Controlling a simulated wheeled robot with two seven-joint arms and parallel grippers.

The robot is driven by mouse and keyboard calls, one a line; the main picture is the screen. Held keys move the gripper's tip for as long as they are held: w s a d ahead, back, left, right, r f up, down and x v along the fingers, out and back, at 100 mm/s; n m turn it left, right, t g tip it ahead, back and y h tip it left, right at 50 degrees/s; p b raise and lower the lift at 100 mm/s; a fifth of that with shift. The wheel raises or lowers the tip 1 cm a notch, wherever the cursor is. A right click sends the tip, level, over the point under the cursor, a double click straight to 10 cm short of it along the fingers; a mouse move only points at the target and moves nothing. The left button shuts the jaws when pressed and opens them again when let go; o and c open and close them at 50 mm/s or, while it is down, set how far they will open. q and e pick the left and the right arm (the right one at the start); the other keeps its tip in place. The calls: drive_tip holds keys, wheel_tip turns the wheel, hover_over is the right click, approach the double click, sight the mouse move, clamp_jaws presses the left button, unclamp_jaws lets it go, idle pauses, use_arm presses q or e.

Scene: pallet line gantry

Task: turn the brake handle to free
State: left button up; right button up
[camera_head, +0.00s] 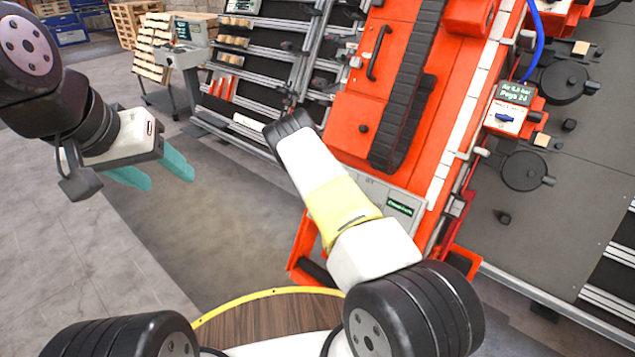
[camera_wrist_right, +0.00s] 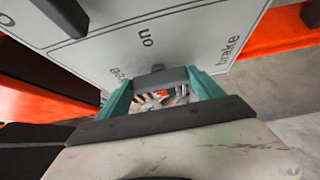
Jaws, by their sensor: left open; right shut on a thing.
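The brake handle (camera_wrist_right: 160,76) is a dark grey bar in the right wrist view, in front of a light grey panel (camera_wrist_right: 150,28). The panel carries the words "on" and "brake"; another label left of the handle is too small and tilted to read. My right gripper (camera_wrist_right: 158,92) has its teal fingers shut on the handle, one on each side. In the head view my right arm reaches to the orange machine, and its forearm hides the handle and gripper. My left gripper (camera_head: 160,178) is open and empty over the floor at left.
The orange machine (camera_head: 357,105) stands ahead, with a grey panel and small green display (camera_head: 400,207) on its near end. A box with a screen and blue knob (camera_head: 507,116) is at right. A grey console (camera_head: 185,56) and wooden pallets are at the back left. The floor at left is clear.

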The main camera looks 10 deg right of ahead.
drive_tip(key=shift+a, duration=0.1)
drive_tip(key=o, duration=1.4)
drive_tip(key=shift+w, duration=0.1)
drive_tip(key=shift+c, duration=0.2)
drive_tip(key=v, duration=0.8)
